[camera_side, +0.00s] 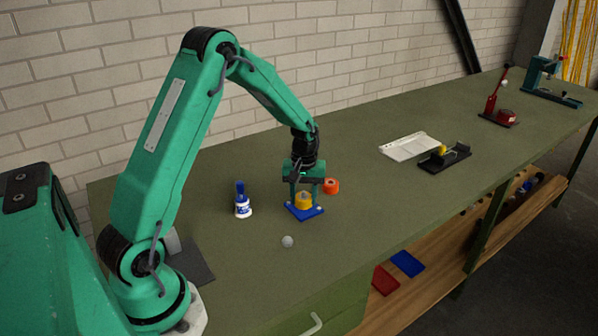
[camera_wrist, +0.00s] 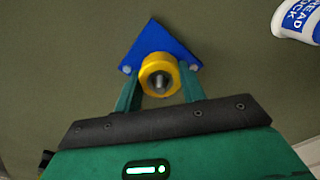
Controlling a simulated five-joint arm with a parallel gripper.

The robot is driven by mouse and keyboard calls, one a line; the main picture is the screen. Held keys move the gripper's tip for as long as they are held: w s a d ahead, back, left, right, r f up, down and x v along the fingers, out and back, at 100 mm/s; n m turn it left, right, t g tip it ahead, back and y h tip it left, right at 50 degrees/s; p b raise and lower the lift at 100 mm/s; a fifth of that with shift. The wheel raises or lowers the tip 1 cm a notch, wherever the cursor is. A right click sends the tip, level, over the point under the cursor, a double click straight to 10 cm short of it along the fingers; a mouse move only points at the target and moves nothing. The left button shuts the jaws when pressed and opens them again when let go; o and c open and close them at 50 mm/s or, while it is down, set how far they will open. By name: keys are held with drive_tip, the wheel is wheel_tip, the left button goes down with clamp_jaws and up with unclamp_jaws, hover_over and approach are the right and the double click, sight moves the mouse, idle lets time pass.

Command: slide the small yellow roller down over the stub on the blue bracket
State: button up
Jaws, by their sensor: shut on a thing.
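The small yellow roller (camera_side: 303,202) is between the two fingers of my gripper (camera_side: 304,196), which is shut on it. It sits low over the blue bracket (camera_side: 305,213), a triangular plate flat on the green bench. In the wrist view the yellow roller (camera_wrist: 147,68) lies between the fingertips (camera_wrist: 160,84), in front of the blue bracket (camera_wrist: 154,42). The grey stub (camera_wrist: 159,78) shows inside the roller's hole, so the roller appears to be around it. The roller hides its contact with the plate; I cannot tell if it touches.
An orange roller (camera_side: 331,186) stands just right of my gripper. A white and blue threadlock bottle (camera_side: 243,207) stands to the left, and a grey ball (camera_side: 287,241) lies in front. A black fixture (camera_side: 445,158) and white sheet (camera_side: 408,147) are farther right. The bench between is clear.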

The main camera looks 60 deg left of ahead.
drive_tip(key=o, duration=1.1)
drive_tip(key=shift+c, duration=0.2)
drive_tip(key=shift+r, duration=0.1)
wheel_tip(320, 180, up, 7)
drive_tip(key=shift+r, duration=0.3)
